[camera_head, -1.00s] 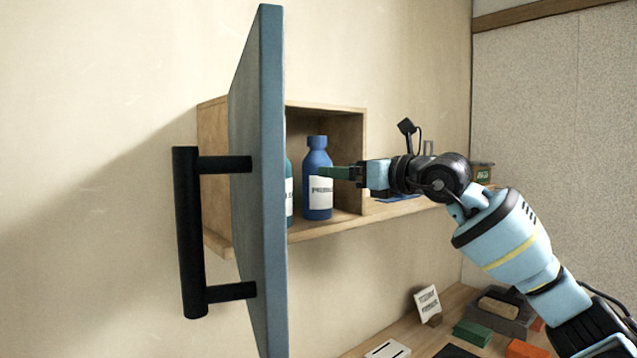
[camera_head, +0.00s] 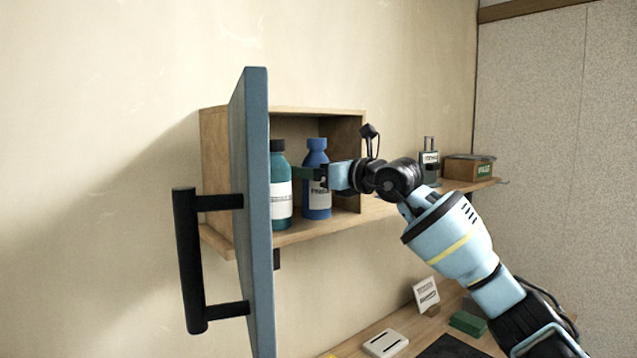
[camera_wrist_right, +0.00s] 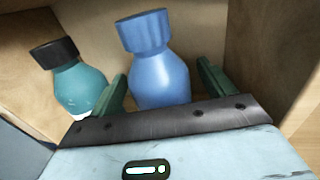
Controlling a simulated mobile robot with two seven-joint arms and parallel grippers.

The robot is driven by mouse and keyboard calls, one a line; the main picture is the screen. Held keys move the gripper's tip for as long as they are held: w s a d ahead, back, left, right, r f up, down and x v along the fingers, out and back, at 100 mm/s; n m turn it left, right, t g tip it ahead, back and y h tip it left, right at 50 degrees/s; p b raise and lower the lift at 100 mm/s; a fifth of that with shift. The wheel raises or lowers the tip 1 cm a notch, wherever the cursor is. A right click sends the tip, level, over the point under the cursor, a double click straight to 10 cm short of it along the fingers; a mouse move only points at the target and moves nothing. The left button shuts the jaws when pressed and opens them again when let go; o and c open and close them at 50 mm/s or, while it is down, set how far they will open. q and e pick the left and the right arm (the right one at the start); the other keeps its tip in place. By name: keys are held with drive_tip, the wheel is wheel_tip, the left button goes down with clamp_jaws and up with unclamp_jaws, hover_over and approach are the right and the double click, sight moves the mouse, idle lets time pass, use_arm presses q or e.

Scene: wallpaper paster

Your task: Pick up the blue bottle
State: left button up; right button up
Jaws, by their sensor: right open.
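The blue bottle (camera_head: 317,155) stands upright with a white label in the open wooden cabinet. In the right wrist view the blue bottle (camera_wrist_right: 158,82) is between the two green fingers of my right gripper (camera_wrist_right: 163,72). One finger is on each side of it, with space to the right finger; whether the left finger touches it I cannot tell. In the head view my right gripper (camera_head: 308,174) is open, with one finger crossing in front of the bottle and covering part of its label. The other finger is hidden there. My left gripper is not in view.
A teal bottle (camera_head: 281,170) with a black cap stands close left of the blue one. The cabinet (camera_head: 350,112) has side walls near the gripper. Its blue door (camera_head: 255,200) stands open at the left.

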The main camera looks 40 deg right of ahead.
sight(322, 154)
drive_tip(key=shift+f, duration=0.1)
drive_tip(key=c, duration=1.3)
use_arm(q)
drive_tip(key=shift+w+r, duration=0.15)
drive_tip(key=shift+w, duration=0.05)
use_arm(e)
drive_tip(key=shift+r, duration=0.2)
